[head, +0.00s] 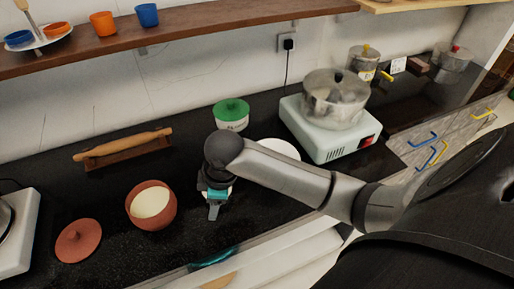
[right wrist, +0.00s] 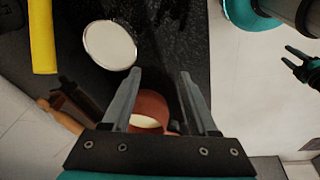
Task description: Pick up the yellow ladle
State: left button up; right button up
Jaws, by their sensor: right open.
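A smooth yellow bar (right wrist: 42,36) stands out at the top left of the right wrist view, cut by the frame's edge. Only part shows, so I cannot tell whether it is the ladle; no yellow ladle shows clearly in the head view. My right gripper (head: 214,214) is over the dark counter, right of the clay pot. In the right wrist view its fingers (right wrist: 157,78) are apart with nothing between them, and the yellow bar is well off to their upper left. My left gripper (right wrist: 287,54) shows small at the right edge there, fingers apart and empty.
The clay pot (head: 151,204) has pale contents; its clay lid (head: 78,241) lies left. A rolling pin (head: 125,143) lies behind. A green-lidded jar (head: 231,113) and a white plate (head: 282,149) are near my right arm. A stove (head: 335,145) carries a steel pot (head: 334,100).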

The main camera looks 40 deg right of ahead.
jog(key=w+d+r+n+g+h, duration=0.1)
jog(key=w+d+r, duration=0.2)
jog(key=d+r, duration=0.2)
jog(key=w+d+r+n+h, duration=0.1)
jog(key=w+d+r+n, duration=0.15)
jog(key=d+r, duration=0.35)
jog(key=shift+m, duration=0.45)
jog(key=f, duration=0.3)
jog(key=w+f+b, duration=0.1)
jog(key=f, duration=0.6)
jog(key=shift+w+d, duration=0.1)
jog(key=shift+w, duration=0.25)
jog(key=f, duration=0.1)
jog(key=f+b, duration=0.1)
jog(key=f, duration=0.3)
jog(key=shift+w+d+f+b, duration=0.1)
jog(key=shift+w+f+b, duration=0.05)
jog(key=shift+w+b, duration=0.2)
grip_shut()
